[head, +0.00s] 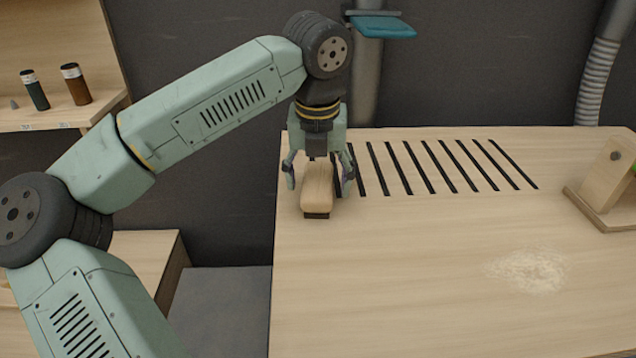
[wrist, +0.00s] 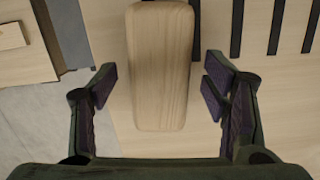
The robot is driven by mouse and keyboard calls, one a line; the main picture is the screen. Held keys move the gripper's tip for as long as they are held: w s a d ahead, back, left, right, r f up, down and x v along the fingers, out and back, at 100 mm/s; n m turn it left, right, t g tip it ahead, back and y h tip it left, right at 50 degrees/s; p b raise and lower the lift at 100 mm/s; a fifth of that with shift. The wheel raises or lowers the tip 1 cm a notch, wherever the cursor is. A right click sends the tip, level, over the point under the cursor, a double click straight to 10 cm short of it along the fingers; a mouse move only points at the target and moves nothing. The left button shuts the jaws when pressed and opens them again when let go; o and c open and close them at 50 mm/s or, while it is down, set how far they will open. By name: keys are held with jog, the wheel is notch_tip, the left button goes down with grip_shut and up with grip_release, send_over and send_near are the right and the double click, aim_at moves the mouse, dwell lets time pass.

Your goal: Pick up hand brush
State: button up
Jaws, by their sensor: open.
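The hand brush (head: 318,193) lies on the workbench near its left edge, with a pale wooden back on top and a dark strip of bristles below. In the wrist view its wooden back (wrist: 160,65) runs lengthwise between the two fingers. My gripper (head: 320,178) points down over the brush and is open, with one finger on each side. In the wrist view my gripper (wrist: 160,88) shows a gap on both sides of the brush, so the fingers look apart from it. The far end of the brush is hidden behind my gripper in the head view.
The workbench (head: 420,280) has a row of dark slots (head: 435,167) right of the brush. A pile of pale dust (head: 526,271) lies at right, near a wooden stand (head: 606,185). A shelf (head: 60,120) with two bottles is at left. The bench's front middle is clear.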

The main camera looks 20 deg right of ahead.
jog(key=shift+w+f, duration=0.1)
jog(key=shift+f, duration=0.6)
jog(key=shift+c, duration=0.4)
jog(key=c, duration=1.2)
jog(key=shift+r, duration=0.15)
jog(key=shift+c, duration=0.2)
jog(key=shift+r, duration=0.5)
notch_tip(320, 180, up, 2)
jog(key=shift+r+b, duration=0.15)
jog(key=shift+b, duration=0.4)
jog(key=s+d+b, duration=0.1)
jog(key=s, duration=0.4)
jog(key=s+d+r+b, duration=0.1)
jog(key=s, duration=0.4)
jog(key=s+d+b, duration=0.1)
jog(key=s, duration=0.4)
jog(key=shift+s+d+r+b, duration=0.2)
jog(key=shift+s+r+b, duration=0.05)
jog(key=shift+s+b, duration=0.1)
